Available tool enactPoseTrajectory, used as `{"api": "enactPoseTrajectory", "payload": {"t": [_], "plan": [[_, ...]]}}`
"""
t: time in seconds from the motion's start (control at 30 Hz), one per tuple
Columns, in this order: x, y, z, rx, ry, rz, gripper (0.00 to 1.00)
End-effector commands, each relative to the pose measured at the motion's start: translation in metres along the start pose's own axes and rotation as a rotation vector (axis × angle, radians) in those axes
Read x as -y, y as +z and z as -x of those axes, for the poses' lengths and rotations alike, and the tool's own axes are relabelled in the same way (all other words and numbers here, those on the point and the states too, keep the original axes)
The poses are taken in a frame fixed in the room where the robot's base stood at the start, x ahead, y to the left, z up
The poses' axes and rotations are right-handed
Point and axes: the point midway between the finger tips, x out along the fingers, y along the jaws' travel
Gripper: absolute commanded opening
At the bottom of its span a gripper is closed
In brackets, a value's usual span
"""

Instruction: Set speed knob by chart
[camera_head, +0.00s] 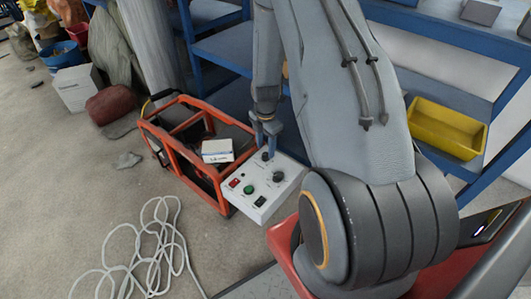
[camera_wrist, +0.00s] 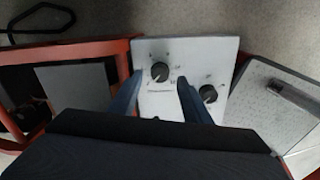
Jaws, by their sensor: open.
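A light grey control panel (camera_head: 257,203) sits at the right end of an orange-framed machine (camera_head: 172,157). It carries two black knobs, a red switch, a green button and dark switches. My gripper (camera_head: 266,146) points down over the panel's far edge, close to one knob (camera_head: 267,156). In the wrist view my open blue fingers (camera_wrist: 157,92) reach over the panel (camera_wrist: 190,50), with that knob (camera_wrist: 160,71) just ahead, between the fingertip lines. The second knob (camera_wrist: 208,93) lies right of the right finger. Contact cannot be told. The dial marks are too small to read, and no chart is readable.
A small white-and-blue box (camera_head: 217,151) sits on the orange machine. A white cable (camera_head: 150,240) lies coiled on the floor. A blue shelf with a yellow bin (camera_head: 446,127) stands at the right.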

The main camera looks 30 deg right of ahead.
Motion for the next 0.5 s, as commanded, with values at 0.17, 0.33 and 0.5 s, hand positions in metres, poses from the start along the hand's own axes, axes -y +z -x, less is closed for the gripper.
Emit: {"api": "enactPoseTrajectory", "payload": {"t": [0.17, 0.33, 0.5], "plan": [[0.001, 0.000, -0.023, -0.001, -0.002, -0.001, 0.44], [0.000, 0.000, -0.031, 0.000, 0.000, -0.001, 0.44], [0.000, 0.000, -0.031, 0.000, 0.000, -0.001, 0.44]]}}
